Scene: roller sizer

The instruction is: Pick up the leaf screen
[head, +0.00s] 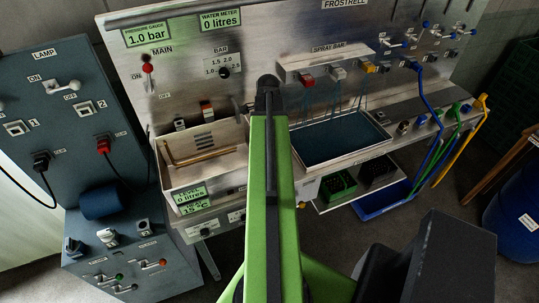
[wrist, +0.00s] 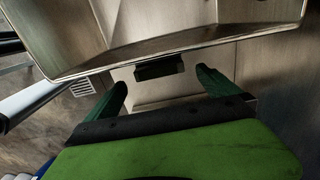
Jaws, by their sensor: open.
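I cannot make out for certain which thing is the leaf screen. My gripper (wrist: 163,77) is open in the wrist view, its two dark green fingers apart with nothing held between them. A small dark block (wrist: 159,68) shows between the fingertips, just below the rim of a metal basin (wrist: 190,37); I cannot tell whether it is part of the screen. In the head view my green arm reaches up the middle and the gripper's fingers are hidden. A steel tank (head: 171,180) with a brownish rod (head: 203,156) inside stands left of the arm.
A wide tray with a dark blue bed (head: 340,137) lies right of the arm below the spray bar (head: 330,60). A grey lamp cabinet (head: 75,130) stands at left. Blue, green and yellow handles (head: 477,118) stick out at right. A blue barrel (head: 515,215) stands far right.

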